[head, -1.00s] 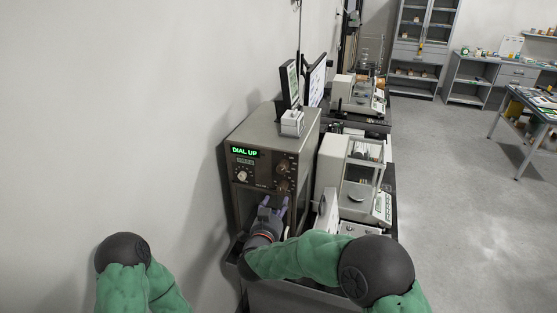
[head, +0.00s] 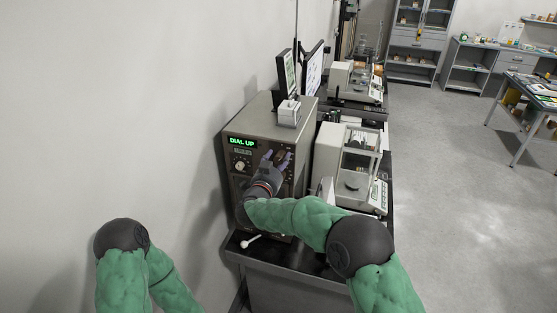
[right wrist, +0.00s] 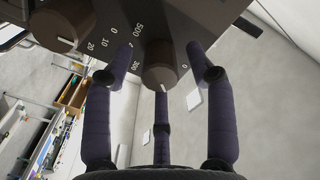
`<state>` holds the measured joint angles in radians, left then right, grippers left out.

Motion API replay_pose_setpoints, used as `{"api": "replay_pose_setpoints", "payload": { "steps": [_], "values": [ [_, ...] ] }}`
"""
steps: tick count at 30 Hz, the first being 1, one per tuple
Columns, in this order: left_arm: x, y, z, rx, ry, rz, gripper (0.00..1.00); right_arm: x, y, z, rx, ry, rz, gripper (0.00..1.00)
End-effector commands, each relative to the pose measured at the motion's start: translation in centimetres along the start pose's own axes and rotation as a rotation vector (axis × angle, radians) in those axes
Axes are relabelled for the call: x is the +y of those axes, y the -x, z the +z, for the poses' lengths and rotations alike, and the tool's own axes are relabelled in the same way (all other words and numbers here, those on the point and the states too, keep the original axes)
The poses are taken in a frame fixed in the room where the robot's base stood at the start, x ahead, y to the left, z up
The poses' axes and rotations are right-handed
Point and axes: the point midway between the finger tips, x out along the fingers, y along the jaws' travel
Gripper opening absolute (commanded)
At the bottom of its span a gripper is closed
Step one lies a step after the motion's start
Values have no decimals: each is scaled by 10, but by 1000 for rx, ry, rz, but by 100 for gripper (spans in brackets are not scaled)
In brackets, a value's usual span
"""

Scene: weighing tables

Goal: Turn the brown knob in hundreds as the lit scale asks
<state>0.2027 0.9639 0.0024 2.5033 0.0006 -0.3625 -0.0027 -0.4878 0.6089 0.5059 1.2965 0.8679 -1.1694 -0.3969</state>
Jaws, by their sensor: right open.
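The lit scale (head: 268,113) is a grey cabinet with a dark front, and its green display (head: 242,141) reads "DIAL UP". In the right wrist view a brown knob (right wrist: 160,65) sits on the dark panel, with "500" and "0" printed around it. My right gripper (right wrist: 160,80) is open, its three purple fingers spread around that knob; I cannot tell whether they touch it. In the head view my right gripper (head: 276,157) is before the upper right of the scale front and covers the knob area. My left gripper is out of view.
A second knob (right wrist: 62,25) marked 0, 10, 20 is beside the brown one. A glass-cased balance (head: 345,160) stands right of the lit scale. A white spoon-like tool (head: 251,241) lies on the dark table's front. A wall is close on the left.

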Motion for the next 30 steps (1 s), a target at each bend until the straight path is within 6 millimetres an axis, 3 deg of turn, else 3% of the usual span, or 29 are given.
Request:
{"api": "replay_pose_setpoints", "payload": {
  "steps": [12, 18, 30],
  "values": [
    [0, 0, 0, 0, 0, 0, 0, 0, -7, 0, -1, 1, -1, 53],
    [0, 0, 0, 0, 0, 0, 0, 0, -7, 0, -1, 1, -1, 0],
    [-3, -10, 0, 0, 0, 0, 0, 0, -7, 1, 1, -57, -2, 0]
  ]
}}
